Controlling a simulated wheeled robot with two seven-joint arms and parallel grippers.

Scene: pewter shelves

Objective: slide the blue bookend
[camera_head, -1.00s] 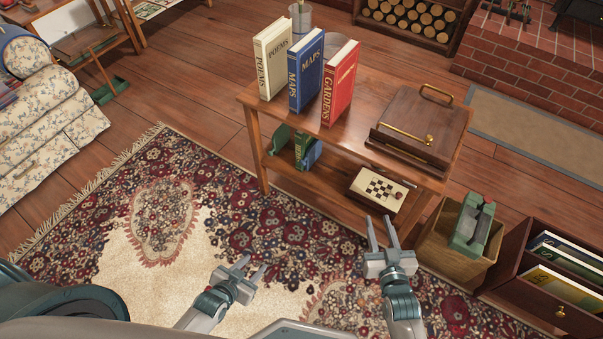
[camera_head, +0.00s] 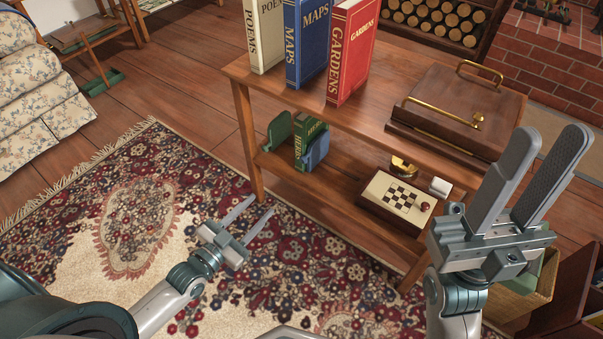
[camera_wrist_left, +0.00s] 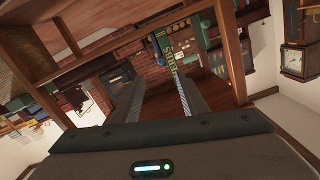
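The blue bookend (camera_head: 317,152) stands on the lower shelf of the wooden stand, against the right side of a green HERBS book (camera_head: 308,132). A green bookend (camera_head: 279,130) stands at the book's left. My left gripper (camera_head: 261,203) is open and empty, in front of and below the lower shelf, apart from the bookend. In the left wrist view the HERBS book (camera_wrist_left: 163,48) shows beyond the open fingers (camera_wrist_left: 158,80); I cannot clearly make out the blue bookend there. My right gripper (camera_head: 552,135) is open and empty, raised by the stand's right end.
The upper board (camera_head: 390,108) carries POEMS, MAPS and GARDENS books and a wooden box (camera_head: 465,105). A chessboard box (camera_head: 397,200), a brass item (camera_head: 403,166) and a small white item (camera_head: 440,187) are on the lower shelf's right. The rug lies in front.

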